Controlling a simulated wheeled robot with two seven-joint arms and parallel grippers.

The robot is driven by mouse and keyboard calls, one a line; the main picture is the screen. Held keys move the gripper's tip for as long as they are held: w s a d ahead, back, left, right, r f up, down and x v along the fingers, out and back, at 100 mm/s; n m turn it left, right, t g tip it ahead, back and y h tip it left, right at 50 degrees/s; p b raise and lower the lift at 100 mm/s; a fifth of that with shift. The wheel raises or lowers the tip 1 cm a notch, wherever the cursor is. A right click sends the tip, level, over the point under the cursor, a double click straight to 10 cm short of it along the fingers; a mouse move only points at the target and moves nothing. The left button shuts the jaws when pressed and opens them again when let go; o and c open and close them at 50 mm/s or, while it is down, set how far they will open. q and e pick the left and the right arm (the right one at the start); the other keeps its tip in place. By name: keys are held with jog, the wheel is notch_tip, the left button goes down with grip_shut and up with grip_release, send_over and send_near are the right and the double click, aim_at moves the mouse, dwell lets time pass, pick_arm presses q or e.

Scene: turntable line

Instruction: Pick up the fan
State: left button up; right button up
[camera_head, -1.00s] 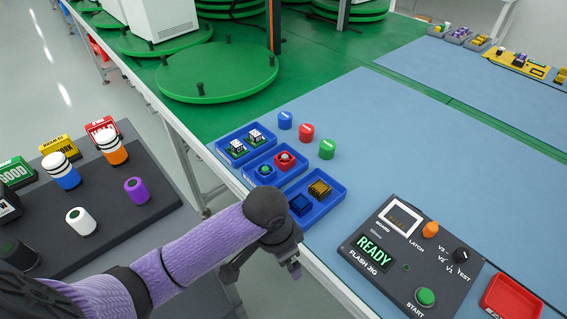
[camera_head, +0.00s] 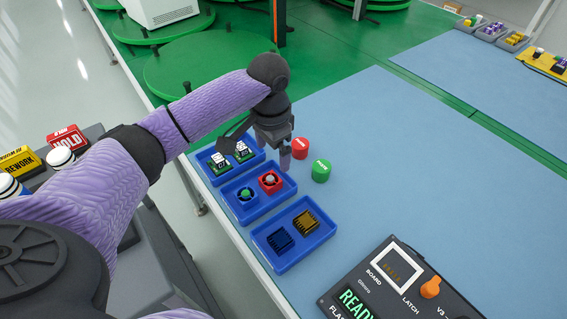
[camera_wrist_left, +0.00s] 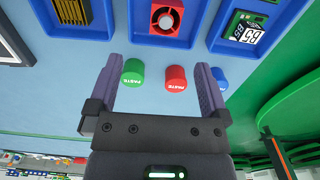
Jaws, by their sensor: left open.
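The red fan (camera_head: 270,181), a square frame with a grey hub, sits in the middle blue tray (camera_head: 268,206) in the head view. Beside it in that tray is a second fan (camera_head: 245,195) with a green hub. The red fan also shows at the top of the left wrist view (camera_wrist_left: 166,19), beyond the fingertips. My left gripper (camera_head: 286,157) is open and empty, above the table beside the trays and paste pots. In the left wrist view its two fingers (camera_wrist_left: 157,68) are spread, with the green and red pots between them. My right gripper is not in view.
Paste pots in red (camera_head: 300,147), green (camera_head: 321,171) and blue (camera_wrist_left: 219,77) stand near the trays. Side trays hold circuit boards (camera_head: 242,151) and heatsinks (camera_head: 305,222). The flash jig (camera_head: 399,292) stands at lower right. The blue mat (camera_head: 400,150) is clear to the right.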

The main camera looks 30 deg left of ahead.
aim_at(270, 178)
pick_arm(q)
jog(key=f+b, duration=0.2)
jog(key=f, duration=0.1)
jog(key=f+b, duration=0.1)
jog(key=f, duration=0.2)
jog(key=a+f+b, duration=0.1)
jog(key=f+b, duration=0.1)
jog(key=f, duration=0.1)
jog(key=shift+s+f+b, duration=0.15)
jog(key=shift+f+b, duration=0.1)
jog(key=shift+b, duration=0.05)
jog(key=shift+f, duration=0.35)
jog(key=shift+r, duration=0.25)
jog(key=shift+c, duration=1.2)
jog(key=c, duration=0.9)
jog(key=shift+c, duration=1)
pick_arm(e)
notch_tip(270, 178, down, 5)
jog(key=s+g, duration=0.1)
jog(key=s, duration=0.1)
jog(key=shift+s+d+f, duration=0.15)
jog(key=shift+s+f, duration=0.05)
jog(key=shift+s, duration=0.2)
